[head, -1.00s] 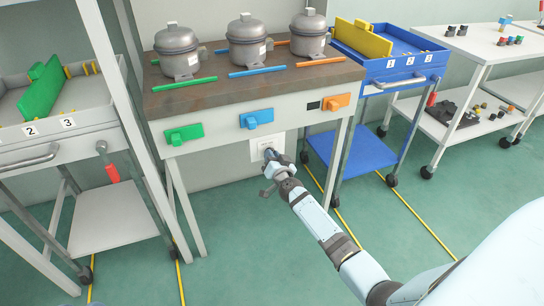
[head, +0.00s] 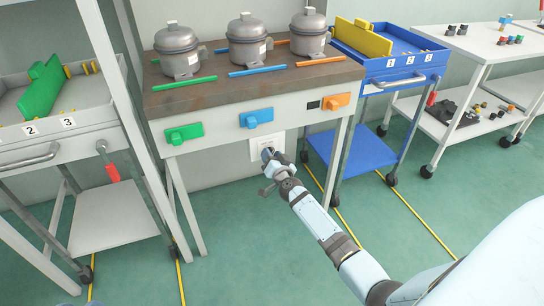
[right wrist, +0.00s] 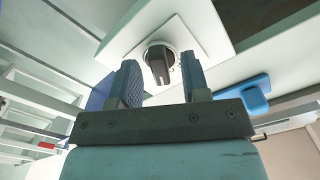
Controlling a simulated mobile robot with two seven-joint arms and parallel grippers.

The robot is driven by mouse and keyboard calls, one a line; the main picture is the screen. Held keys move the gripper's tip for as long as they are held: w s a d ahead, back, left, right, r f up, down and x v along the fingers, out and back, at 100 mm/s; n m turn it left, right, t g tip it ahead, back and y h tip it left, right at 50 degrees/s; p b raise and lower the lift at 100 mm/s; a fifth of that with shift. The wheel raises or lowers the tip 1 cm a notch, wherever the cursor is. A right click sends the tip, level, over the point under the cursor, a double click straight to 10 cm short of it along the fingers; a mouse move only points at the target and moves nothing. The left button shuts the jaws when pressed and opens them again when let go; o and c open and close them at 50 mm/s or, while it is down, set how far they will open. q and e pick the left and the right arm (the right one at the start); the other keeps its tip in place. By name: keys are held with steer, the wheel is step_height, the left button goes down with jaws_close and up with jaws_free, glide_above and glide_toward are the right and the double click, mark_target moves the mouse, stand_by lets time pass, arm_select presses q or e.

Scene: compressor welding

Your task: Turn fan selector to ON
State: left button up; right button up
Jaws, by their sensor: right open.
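The fan selector is a dark rotary knob (right wrist: 158,62) with a pale round collar on a square white plate (right wrist: 205,42). In the head view the plate (head: 254,143) is on the wall below the workbench, partly hidden by my right gripper. My right gripper (head: 267,154) is in front of the plate. In the right wrist view its two ribbed fingers (right wrist: 160,78) are open, with the knob showing between their tips. Whether they touch the knob I cannot tell. The knob's setting is not readable. My left gripper is not in view.
The workbench (head: 220,88) above carries several grey compressors. Green (head: 184,133), blue (head: 257,118) and orange (head: 336,103) blocks are on its front. A blue cart (head: 375,88) stands to the right, a grey cart (head: 60,152) to the left. The floor in front is clear.

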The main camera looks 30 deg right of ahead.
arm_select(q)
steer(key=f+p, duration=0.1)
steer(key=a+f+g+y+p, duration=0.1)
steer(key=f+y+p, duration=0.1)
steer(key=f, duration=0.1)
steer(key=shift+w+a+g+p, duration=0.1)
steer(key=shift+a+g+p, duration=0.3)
arm_select(e)
steer(key=v, duration=1.4)
steer(key=shift+w+a, duration=0.1)
steer(key=shift+w, duration=0.05)
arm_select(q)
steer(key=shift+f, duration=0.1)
